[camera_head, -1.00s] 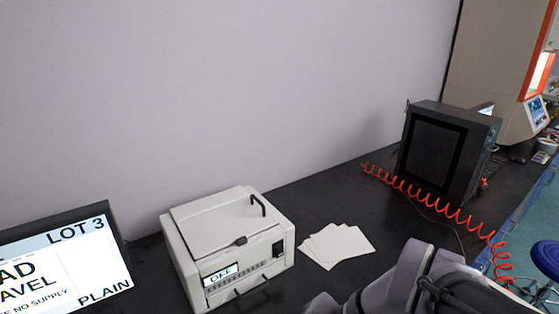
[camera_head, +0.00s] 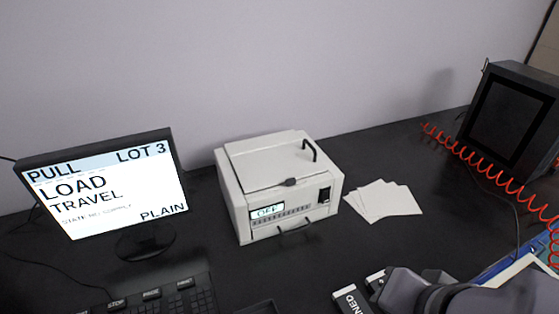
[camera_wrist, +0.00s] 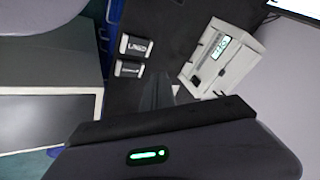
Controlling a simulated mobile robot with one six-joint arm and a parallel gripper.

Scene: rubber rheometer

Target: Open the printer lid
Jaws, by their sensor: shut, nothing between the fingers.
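The white printer (camera_head: 240,200) sits on the black bench in the middle of the head view. Its flat top lid (camera_head: 270,160) looks closed, with a black arched handle (camera_head: 310,149) at the right and a dark latch (camera_head: 290,182) at the front edge. Its small display (camera_head: 267,211) reads OFF. The printer also shows at the upper right of the wrist view (camera_wrist: 232,72). My gripper (camera_wrist: 155,88) shows as a dark narrow shape in the wrist view, shut and empty, apart from the printer. In the head view my arm is at the lower right and its fingertips are hard to make out.
A monitor (camera_head: 105,190) and keyboard (camera_head: 170,300) stand left of the printer. White sheets (camera_head: 385,200) lie to its right. Labelled blocks (camera_wrist: 137,45) lie near my arm. A red coiled cord (camera_head: 480,165) and black box (camera_head: 510,115) are at the right.

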